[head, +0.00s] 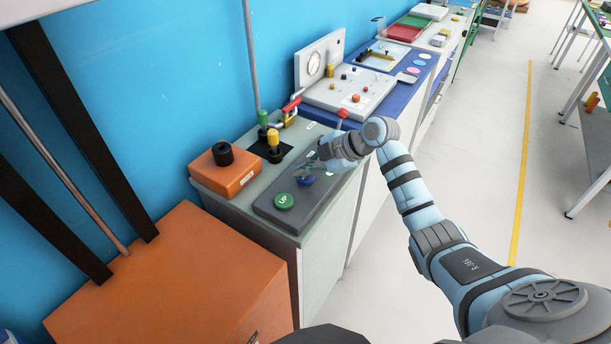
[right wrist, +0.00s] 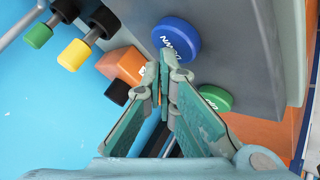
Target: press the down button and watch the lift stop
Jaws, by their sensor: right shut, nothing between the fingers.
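The blue down button (head: 306,180) sits on a dark grey panel (head: 263,208) beside the green UP button (head: 284,201). In the right wrist view the down button (right wrist: 176,38) shows its white lettering, and the green button (right wrist: 215,97) is partly behind a finger. My right gripper (head: 318,168) is shut and empty, close to the down button; its fingertips (right wrist: 166,62) appear just beside the button's edge. I cannot tell whether they touch it. At the left, a large orange box (head: 170,285) stands by black uprights, possibly the lift. My left gripper is not in view.
A white board (head: 345,92) lies beyond.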

